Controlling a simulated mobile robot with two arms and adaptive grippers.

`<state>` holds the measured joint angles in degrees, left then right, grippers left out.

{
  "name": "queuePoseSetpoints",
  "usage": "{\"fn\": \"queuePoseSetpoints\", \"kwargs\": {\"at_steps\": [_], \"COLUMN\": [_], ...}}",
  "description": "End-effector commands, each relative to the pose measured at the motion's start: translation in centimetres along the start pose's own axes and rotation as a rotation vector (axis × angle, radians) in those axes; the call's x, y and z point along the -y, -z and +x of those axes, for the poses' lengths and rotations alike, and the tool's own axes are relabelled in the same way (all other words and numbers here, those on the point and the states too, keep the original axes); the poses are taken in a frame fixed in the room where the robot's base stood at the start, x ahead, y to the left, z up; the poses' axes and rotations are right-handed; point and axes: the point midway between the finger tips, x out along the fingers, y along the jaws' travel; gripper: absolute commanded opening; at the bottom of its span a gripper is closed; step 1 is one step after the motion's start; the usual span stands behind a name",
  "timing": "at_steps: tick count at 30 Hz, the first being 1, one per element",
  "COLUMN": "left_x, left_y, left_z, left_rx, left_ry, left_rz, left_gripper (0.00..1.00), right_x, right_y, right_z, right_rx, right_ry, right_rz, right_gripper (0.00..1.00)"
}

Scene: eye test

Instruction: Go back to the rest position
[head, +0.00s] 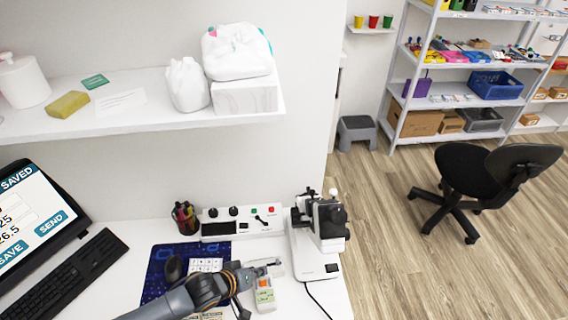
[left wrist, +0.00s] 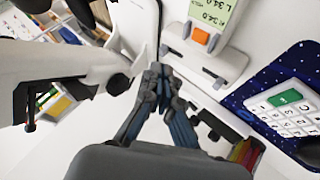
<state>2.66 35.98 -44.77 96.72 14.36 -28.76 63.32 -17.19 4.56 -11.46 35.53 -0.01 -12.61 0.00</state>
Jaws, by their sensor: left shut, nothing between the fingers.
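My left gripper (head: 275,264) reaches in from the bottom of the head view, over the white desk (head: 318,298). Its fingers are closed together with nothing between them, as the left wrist view (left wrist: 160,72) also shows. Just below its tips in the head view lies a small white handheld meter with an orange button and greenish display (head: 265,295). The meter also shows at the top of the left wrist view (left wrist: 203,32). A white and black eye instrument (head: 318,228) stands to the right of the gripper. My right gripper is not in view.
A blue mat (head: 160,262) bears a white keypad (head: 206,265) and a dark mouse (head: 173,268). Behind are a switch panel (head: 240,222) and a pen cup (head: 185,217). A keyboard (head: 65,280) and monitor (head: 30,218) stand left. A loaded wall shelf (head: 150,122) overhangs the desk.

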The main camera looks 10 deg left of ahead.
Motion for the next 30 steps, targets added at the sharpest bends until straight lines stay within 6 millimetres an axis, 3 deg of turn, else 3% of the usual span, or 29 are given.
{"fn": "queuePoseSetpoints", "kwargs": {"at_steps": [4, 8, 13, 18, 30], "left_x": [-0.4, -2.6, -5.1, -4.0, 0.0], "left_y": [-0.2, -1.4, -2.8, -3.4, -6.0], "left_z": [-0.1, -1.3, -6.0, -10.9, -20.4], "left_rx": [0.002, 0.018, 0.065, 0.133, 0.324], "left_ry": [0.0, 0.014, 0.106, 0.215, 0.388], "left_rz": [0.006, 0.063, 0.214, 0.32, 0.424], "left_gripper": [0.0, 0.0, 0.0, 0.0, 0.0], "right_x": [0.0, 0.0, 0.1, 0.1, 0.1], "right_y": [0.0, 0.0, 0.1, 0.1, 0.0], "right_z": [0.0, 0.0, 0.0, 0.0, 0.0], "right_rx": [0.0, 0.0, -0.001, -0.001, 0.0], "right_ry": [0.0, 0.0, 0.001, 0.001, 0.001], "right_rz": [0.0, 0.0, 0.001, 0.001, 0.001], "right_gripper": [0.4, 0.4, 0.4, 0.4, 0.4]}}
